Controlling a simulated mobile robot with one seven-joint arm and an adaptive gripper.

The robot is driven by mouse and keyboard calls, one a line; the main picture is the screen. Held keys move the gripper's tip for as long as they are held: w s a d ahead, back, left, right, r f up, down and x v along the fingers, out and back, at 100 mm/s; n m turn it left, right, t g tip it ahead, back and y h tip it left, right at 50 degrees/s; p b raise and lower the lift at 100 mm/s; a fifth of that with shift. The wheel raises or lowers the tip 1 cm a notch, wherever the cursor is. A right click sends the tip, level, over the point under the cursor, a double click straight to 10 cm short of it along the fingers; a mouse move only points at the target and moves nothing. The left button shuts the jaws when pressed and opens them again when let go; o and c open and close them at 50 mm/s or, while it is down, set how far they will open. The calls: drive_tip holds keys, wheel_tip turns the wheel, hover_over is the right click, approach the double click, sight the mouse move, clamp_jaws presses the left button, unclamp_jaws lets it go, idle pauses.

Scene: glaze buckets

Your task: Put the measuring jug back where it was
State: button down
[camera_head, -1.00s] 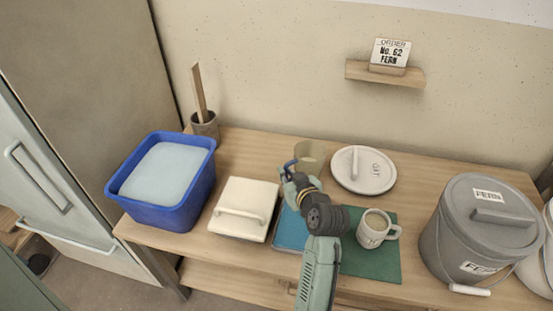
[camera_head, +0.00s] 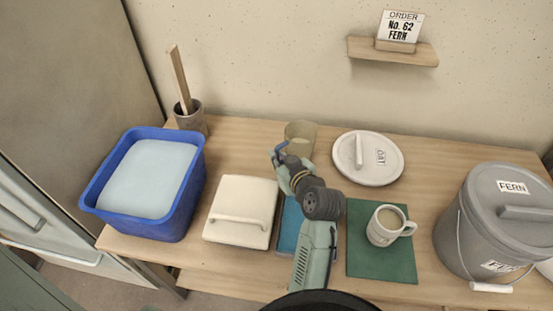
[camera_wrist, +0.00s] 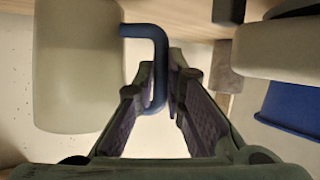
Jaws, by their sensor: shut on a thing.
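The measuring jug is a cloudy beige cup (camera_head: 302,134) with a blue handle, at the back of the bench in the head view. My gripper (camera_head: 281,156) is at its left front side, shut on the handle. In the wrist view the jug (camera_wrist: 78,70) fills the left, and its blue handle (camera_wrist: 158,60) runs between the fingers of my gripper (camera_wrist: 168,85). The jug looks upright in the head view. I cannot tell whether its base touches the bench.
A white round lid (camera_head: 368,158) lies right of the jug. A mug (camera_head: 385,228) stands on a green mat (camera_head: 375,265). A cream lidded box (camera_head: 240,208), a blue tub (camera_head: 165,225) and a pot with a stick (camera_head: 190,118) are left. A grey FERN bucket (camera_head: 480,230) stands right.

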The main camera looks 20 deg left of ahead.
drive_tip(key=shift+f, duration=0.8)
drive_tip(key=shift+w+a, duration=0.15)
drive_tip(key=shift+r, duration=0.25)
drive_tip(key=c, duration=2.1)
unclamp_jaws()
drive_tip(key=shift+f, duration=0.3)
drive_tip(key=shift+o, duration=0.8)
drive_tip(key=shift+r, duration=0.1)
